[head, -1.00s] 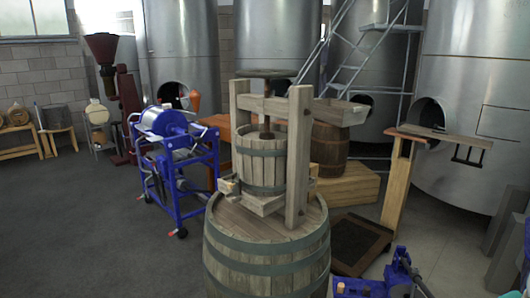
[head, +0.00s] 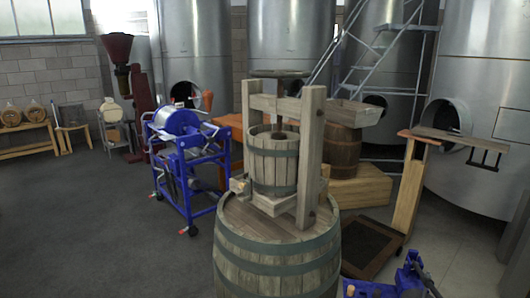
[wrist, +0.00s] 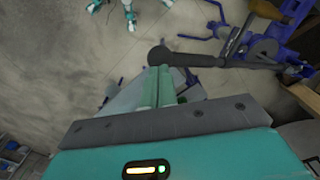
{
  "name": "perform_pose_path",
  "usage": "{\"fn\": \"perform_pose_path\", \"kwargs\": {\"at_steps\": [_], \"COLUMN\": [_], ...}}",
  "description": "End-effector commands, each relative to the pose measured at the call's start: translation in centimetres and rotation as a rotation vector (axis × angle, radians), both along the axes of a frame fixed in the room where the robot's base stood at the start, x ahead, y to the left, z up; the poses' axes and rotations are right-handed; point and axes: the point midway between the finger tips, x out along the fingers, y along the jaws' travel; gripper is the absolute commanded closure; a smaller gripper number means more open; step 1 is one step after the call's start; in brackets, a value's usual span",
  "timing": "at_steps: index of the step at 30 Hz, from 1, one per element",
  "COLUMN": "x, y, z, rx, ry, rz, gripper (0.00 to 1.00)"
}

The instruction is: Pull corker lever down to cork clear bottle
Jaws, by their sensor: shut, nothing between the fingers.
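In the wrist view a dark lever with a round black knob (wrist: 160,55) runs to the right towards blue metal parts (wrist: 230,42), which look like the corker. My gripper (wrist: 158,70) has its green fingers together with nothing between them. The fingertips point at the lever close to its knob; I cannot tell whether they touch it. In the head view a blue device (head: 405,283), perhaps the same corker, is cut off by the bottom edge at the right. My gripper is not in the head view. I cannot make out the clear bottle in either view.
A wooden basket press (head: 275,165) stands on a large barrel (head: 280,255) in front. A blue wheeled machine (head: 187,165) is left of it. A dark tray (head: 372,248) lies on the floor at right. Steel tanks line the back. The floor at left is clear.

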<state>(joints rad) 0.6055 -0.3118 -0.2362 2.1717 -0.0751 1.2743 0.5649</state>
Motion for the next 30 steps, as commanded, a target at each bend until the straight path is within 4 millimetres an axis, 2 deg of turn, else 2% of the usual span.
{"fn": "perform_pose_path", "kwargs": {"at_steps": [17,30], "x": [0.0,-0.7], "y": [0.0,0.2], "z": [-0.1,-2.1], "rx": [0.000,0.001], "ry": [0.000,0.001], "rz": [0.000,0.000], "gripper": [1.00,1.00]}}
